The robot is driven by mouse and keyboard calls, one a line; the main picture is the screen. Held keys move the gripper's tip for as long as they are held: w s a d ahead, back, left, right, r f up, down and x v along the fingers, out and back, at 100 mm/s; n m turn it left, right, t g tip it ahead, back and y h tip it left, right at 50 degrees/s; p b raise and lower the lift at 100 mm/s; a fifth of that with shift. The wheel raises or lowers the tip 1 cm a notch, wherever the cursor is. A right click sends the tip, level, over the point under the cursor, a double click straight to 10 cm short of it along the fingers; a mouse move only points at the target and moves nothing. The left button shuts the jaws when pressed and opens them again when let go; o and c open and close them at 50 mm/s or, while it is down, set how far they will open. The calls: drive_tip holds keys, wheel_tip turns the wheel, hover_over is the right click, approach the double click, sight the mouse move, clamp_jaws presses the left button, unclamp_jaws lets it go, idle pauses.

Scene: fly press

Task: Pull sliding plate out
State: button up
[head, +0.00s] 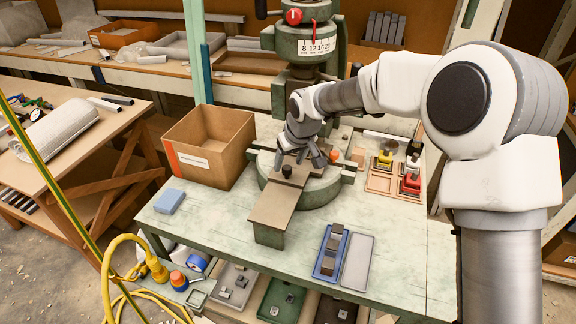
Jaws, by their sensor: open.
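The sliding plate (272,207) is a flat brown-grey strip in the head view. It lies across the round green base of the fly press (320,191) and extends toward the front of the bench. A small dark knob (287,171) stands on its rear part. My gripper (299,161) is open, with its fingers spread just above and behind the knob. I cannot tell whether a finger touches the knob or plate. The gripper and wrist hide part of the press behind them.
A cardboard box (208,158) stands left of the press. A blue block (169,201) lies at the front left. A blue tray (328,262) with metal blocks and a grey tray (357,262) lie at the front right. Coloured items (411,174) sit right of the press.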

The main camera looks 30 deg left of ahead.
drive_tip(key=shift+x, duration=1.25)
clamp_jaws()
idle(0.5)
